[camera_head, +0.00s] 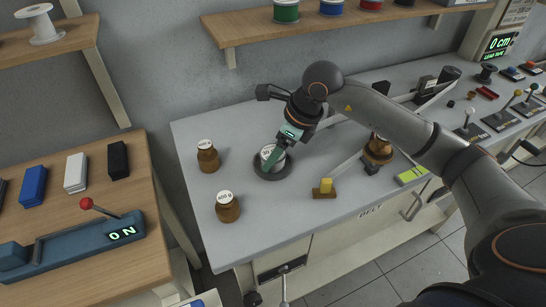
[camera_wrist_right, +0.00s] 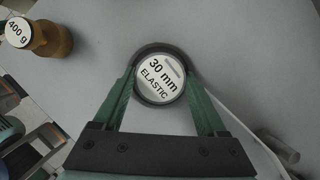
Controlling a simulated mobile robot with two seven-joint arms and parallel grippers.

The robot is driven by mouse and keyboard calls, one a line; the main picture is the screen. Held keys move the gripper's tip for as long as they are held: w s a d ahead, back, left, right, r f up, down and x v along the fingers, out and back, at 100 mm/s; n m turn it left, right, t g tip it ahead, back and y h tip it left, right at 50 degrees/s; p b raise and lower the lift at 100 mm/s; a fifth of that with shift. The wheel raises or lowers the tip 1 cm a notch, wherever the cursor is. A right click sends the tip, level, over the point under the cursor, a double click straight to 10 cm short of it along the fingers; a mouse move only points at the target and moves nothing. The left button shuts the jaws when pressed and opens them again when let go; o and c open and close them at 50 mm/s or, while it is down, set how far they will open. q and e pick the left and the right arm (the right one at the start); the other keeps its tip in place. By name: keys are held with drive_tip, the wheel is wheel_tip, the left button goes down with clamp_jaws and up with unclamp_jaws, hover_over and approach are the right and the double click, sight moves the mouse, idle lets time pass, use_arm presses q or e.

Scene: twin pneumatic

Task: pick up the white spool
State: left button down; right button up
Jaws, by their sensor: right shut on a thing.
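The white spool (camera_head: 40,24) stands on the wooden shelf at the upper left of the head view, well away from my right gripper. My right gripper (camera_head: 272,158) points down over the grey table, its green fingers shut on a round piece with a white top (camera_head: 268,152). In the right wrist view this piece (camera_wrist_right: 160,77) reads "30 mm ELASTIC", with a finger (camera_wrist_right: 122,98) on either side. My left gripper is not in view.
A wooden bench (camera_head: 75,215) with a red-knobbed lever is at left. Coloured spools stand on the back shelf (camera_head: 330,24).

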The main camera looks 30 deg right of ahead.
drive_tip(key=c, duration=0.6)
drive_tip(key=shift+o, duration=0.2)
drive_tip(key=shift+r, duration=0.15)
